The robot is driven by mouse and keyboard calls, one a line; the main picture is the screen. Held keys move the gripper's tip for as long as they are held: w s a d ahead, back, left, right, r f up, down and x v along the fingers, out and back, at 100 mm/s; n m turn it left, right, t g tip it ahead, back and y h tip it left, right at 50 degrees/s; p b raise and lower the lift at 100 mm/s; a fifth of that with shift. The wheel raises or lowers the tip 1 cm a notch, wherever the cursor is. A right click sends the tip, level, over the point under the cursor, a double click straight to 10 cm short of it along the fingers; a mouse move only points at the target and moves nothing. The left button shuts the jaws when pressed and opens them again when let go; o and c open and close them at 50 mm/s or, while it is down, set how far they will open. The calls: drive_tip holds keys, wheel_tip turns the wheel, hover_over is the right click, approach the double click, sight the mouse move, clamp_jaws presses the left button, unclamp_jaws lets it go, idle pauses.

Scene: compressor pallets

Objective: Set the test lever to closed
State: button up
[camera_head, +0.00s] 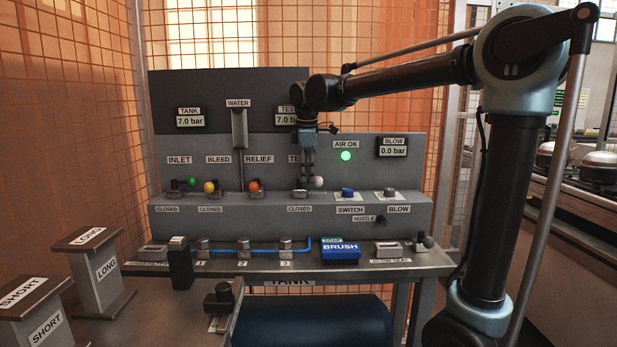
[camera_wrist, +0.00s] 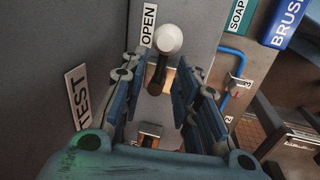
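The test lever has a white ball knob (camera_head: 318,182) on the panel ledge, just right of my gripper (camera_head: 307,175) in the head view. In the wrist view the white knob (camera_wrist: 167,38) stands beside the OPEN label (camera_wrist: 148,25), on a dark stem. My gripper (camera_wrist: 157,80) is open, its two fingers on either side of the stem with gaps showing; I see no clear contact. The CLOSED label (camera_head: 299,209) is below the lever in the head view. The TEST label (camera_wrist: 78,97) is left of the fingers in the wrist view.
The green inlet (camera_head: 192,182), yellow bleed (camera_head: 209,186) and orange relief (camera_head: 253,185) knobs stand left along the ledge. A blue switch (camera_head: 347,193) is to the right. The blue brush box (camera_head: 340,249) sits on the shelf below. A green AIR OK lamp (camera_head: 346,156) is lit.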

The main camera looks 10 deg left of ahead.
drive_tip(key=shift+w+f, duration=0.1)
drive_tip(key=shift+f, duration=0.5)
clamp_jaws()
